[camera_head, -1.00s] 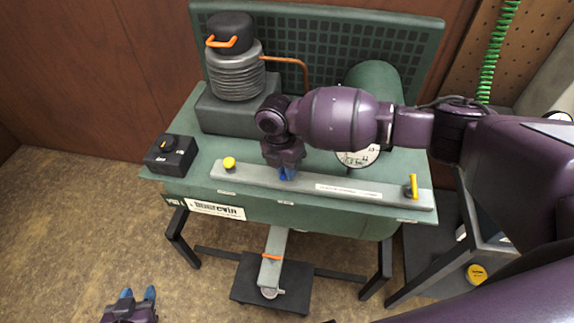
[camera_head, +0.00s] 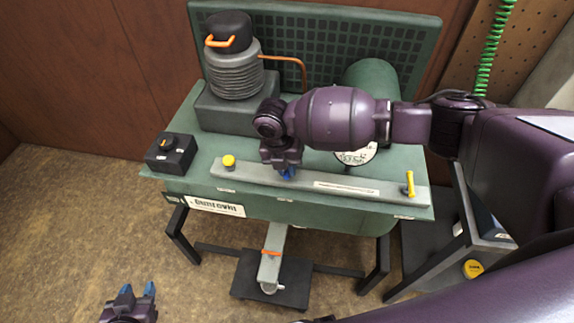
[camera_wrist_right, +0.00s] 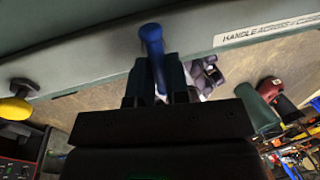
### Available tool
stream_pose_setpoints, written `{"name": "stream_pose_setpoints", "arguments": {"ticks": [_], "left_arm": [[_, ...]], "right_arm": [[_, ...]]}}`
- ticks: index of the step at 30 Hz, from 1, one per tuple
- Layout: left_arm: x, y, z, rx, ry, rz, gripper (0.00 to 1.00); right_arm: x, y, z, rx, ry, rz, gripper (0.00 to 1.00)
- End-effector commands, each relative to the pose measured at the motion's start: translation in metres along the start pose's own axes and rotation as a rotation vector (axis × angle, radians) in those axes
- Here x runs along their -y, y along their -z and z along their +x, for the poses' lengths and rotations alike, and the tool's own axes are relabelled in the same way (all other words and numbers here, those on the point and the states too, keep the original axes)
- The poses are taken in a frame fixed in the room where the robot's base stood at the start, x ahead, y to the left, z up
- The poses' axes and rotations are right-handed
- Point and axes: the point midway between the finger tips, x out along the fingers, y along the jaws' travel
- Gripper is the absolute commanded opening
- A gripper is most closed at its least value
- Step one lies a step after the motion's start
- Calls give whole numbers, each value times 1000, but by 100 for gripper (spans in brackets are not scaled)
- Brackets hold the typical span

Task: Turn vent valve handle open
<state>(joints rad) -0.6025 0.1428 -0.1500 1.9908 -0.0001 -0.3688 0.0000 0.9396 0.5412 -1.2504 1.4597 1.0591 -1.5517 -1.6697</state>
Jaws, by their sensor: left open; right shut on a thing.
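My right gripper (camera_head: 287,174) is shut at the middle of the grey bar (camera_head: 240,180) along the front of the green machine. In the right wrist view a blue rounded piece (camera_wrist_right: 152,42) lies between the dark finger bases. I cannot tell there which part is fingertip and which is the vent valve handle; the handle is mostly hidden. A printed label (camera_wrist_right: 265,31) beside it begins "HANDLE ACROSS" and seems to read "CLOSED". My left gripper (camera_head: 137,290) is open and empty, low at the left above the floor, away from the machine.
A yellow knob (camera_head: 229,161) stands at the bar's left end and a yellow lever (camera_head: 410,184) at its right end. A black switch box (camera_head: 171,154) is at the left corner. A ribbed cylinder (camera_head: 236,75) and a round gauge (camera_head: 356,156) are behind the bar.

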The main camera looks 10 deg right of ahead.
Motion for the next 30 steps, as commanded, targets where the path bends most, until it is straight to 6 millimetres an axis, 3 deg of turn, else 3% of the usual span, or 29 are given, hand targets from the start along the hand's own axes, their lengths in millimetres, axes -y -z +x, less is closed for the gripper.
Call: {"name": "stream_pose_setpoints", "arguments": {"ticks": [6,7,12,23,30], "left_arm": [[0,2,2,-5,-1,0,43],[0,3,2,-5,-1,1,43],[0,3,2,-6,-1,1,43],[0,2,1,-3,-1,0,43],[0,-1,-2,4,1,-1,43]], "right_arm": [[1,1,1,-2,4,0,0],[1,1,1,-2,4,0,17],[1,0,1,-1,3,1,40],[0,0,-6,1,0,1,40],[0,-1,-44,2,-1,0,40]]}}
